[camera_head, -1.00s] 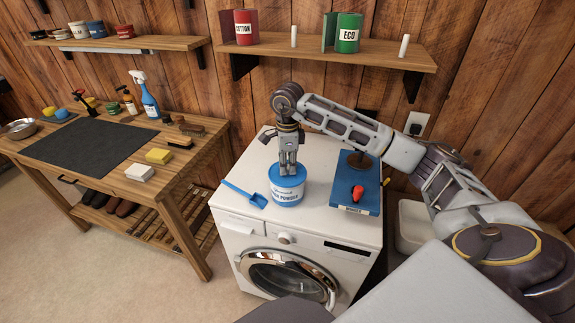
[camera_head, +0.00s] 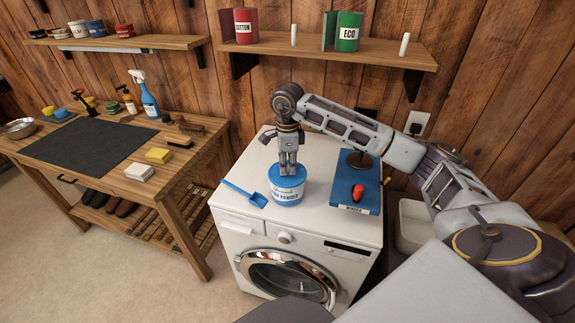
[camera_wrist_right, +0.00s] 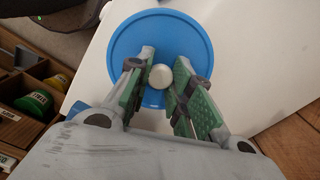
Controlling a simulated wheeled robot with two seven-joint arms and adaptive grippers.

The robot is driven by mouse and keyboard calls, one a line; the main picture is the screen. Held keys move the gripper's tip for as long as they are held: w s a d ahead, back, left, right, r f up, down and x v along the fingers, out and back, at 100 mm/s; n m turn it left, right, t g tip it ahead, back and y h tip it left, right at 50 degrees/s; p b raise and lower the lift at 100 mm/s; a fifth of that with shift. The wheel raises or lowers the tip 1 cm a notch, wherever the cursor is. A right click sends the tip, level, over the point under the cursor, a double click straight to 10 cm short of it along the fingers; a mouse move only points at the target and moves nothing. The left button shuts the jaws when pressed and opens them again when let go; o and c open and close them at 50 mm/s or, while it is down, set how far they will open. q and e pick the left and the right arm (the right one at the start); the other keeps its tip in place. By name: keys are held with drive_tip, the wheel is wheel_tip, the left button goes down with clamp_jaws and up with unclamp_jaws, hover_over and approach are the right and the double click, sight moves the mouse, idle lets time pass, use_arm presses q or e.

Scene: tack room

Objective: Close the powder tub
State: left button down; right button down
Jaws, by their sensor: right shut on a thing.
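The powder tub (camera_head: 288,196) is a white tub with a blue label band and stands upright on top of the white washing machine. Its round blue lid (camera_head: 285,181) is level at the tub's mouth; whether it is fully seated I cannot tell. My right gripper (camera_head: 288,170) points straight down over the lid and is shut on its pale round knob (camera_wrist_right: 160,77). In the right wrist view, the green-padded fingers (camera_wrist_right: 162,82) stand on either side of the knob, with the blue lid (camera_wrist_right: 130,42) spread beneath and hiding the tub. My left gripper is not in view.
A blue scoop (camera_head: 246,194) lies left of the tub on the washing machine (camera_head: 235,210). A blue board (camera_head: 357,202) with a red-handled item (camera_head: 358,191) lies to the right. A wooden shelf (camera_head: 330,50) with red and green tins hangs above.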

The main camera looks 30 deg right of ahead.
drive_tip(key=shift+f, duration=0.15)
drive_tip(key=c, duration=1.6)
unclamp_jaws()
drive_tip(key=o, duration=0.4)
drive_tip(key=shift+r, duration=0.7)
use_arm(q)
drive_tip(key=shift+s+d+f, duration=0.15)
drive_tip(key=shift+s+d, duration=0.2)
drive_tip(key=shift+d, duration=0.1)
use_arm(e)
drive_tip(key=shift+r, duration=5.3)
use_arm(q)
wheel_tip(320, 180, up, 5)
drive_tip(key=p, duration=0.5)
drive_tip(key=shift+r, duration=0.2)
use_arm(e)
wheel_tip(320, 180, up, 6)
drive_tip(key=shift+r, duration=0.1)
